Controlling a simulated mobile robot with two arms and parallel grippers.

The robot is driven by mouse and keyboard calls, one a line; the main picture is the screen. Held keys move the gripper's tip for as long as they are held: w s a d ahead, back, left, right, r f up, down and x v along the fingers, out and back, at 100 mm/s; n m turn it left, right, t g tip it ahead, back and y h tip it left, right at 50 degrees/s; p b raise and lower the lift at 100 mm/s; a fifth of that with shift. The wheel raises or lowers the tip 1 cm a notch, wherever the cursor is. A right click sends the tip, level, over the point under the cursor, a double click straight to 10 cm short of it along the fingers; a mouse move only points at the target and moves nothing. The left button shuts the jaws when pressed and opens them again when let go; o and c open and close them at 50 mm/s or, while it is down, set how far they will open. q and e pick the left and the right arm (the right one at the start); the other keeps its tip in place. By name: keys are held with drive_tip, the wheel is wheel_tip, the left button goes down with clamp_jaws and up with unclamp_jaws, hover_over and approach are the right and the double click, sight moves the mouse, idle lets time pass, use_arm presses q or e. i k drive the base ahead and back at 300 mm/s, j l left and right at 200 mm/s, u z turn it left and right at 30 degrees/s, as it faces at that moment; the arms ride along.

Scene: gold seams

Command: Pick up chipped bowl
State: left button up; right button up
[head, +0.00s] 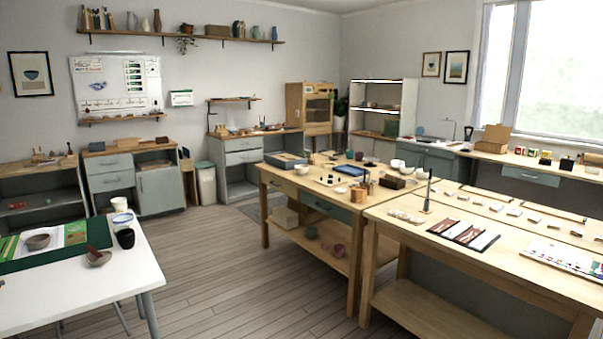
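A small grey-brown bowl (38,241) sits on the green mat at the left of the white table (120,285). A second brownish bowl-like piece (98,258) with an uneven outline lies near the mat's right side, in front of a black cup. It looks broken or chipped, but it is too small to be sure which of the two is the chipped bowl. Neither of my grippers is in view.
A black cup (125,238) and a white tub (119,204) stand on the white table by the green mat (60,262). Wooden worktables (395,222) with tools and small pieces stand at the right. Open wood floor (225,270) lies between.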

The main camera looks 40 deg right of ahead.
sight(302, 170)
drive_tip(key=i+l+z, duration=0.2)
drive_tip(key=i+z, duration=0.25)
drive_tip(key=i, duration=0.2)
drive_tip(key=i+l+z, duration=0.35)
drive_tip(key=i, duration=0.9)
drive_tip(key=i+z, duration=0.3)
drive_tip(key=i, duration=1)
drive_tip(key=i+j+z, duration=0.1)
drive_tip(key=i+j, duration=0.15)
drive_tip(key=i, duration=0.3)
drive_tip(key=i+j, duration=0.3)
drive_tip(key=i, duration=0.25)
drive_tip(key=i+j+z, duration=0.15)
drive_tip(key=i+j, duration=0.15)
drive_tip(key=i, duration=0.25)
